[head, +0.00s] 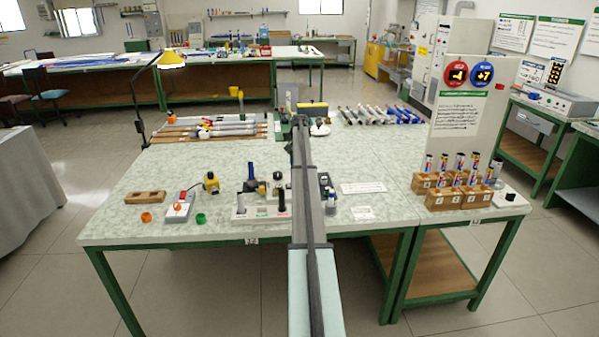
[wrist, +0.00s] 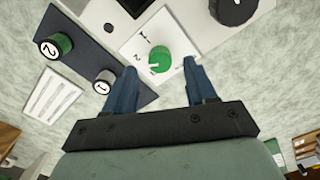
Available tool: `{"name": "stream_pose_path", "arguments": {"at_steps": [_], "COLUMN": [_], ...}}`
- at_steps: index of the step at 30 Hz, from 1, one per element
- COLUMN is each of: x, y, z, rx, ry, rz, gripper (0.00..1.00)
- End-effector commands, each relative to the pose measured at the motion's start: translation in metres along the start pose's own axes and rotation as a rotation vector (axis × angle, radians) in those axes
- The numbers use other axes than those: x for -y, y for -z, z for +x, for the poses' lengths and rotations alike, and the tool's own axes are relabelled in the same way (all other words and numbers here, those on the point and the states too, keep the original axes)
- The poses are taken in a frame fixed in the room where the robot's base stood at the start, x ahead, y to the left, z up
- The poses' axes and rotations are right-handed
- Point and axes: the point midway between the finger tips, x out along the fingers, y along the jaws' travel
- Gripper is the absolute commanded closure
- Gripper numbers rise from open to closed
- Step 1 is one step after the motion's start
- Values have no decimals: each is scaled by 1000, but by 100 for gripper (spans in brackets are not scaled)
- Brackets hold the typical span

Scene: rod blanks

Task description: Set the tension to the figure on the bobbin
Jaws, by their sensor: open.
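In the wrist view, a green round knob (wrist: 158,62) with a pale pointer mark sits on a white square plate (wrist: 128,50) with black figures, 1 and 2 among them. My gripper (wrist: 157,66) has its two blue fingers spread, and the knob shows between their tips. I see no contact, and the height above the knob is unclear. A dark stand (wrist: 84,62) beside the plate bears a larger green-sided bobbin (wrist: 56,45) marked 2 and a smaller grey one (wrist: 105,81) that seems marked 1. In the head view my arm hides the gripper and knob.
A black round part (wrist: 232,8) lies close by at the wrist view's upper right. In the head view, a white base with dark posts (head: 262,213) stands left of my arm, with a red-buttoned box (head: 180,207) beyond. White cards (head: 362,188) lie to the right.

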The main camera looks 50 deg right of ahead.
Motion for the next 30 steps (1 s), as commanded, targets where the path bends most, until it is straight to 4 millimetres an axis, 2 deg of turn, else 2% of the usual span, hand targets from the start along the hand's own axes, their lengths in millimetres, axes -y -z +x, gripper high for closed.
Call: {"name": "stream_pose_path", "arguments": {"at_steps": [3,7,20,30], "x": [0,0,0,0], "y": [0,0,0,0], "z": [16,25,31,31], "rx": [1,0,-1,0], "ry": [0,0,0,0], "rz": [0,0,0,0], "gripper": [44,44,45,78]}}
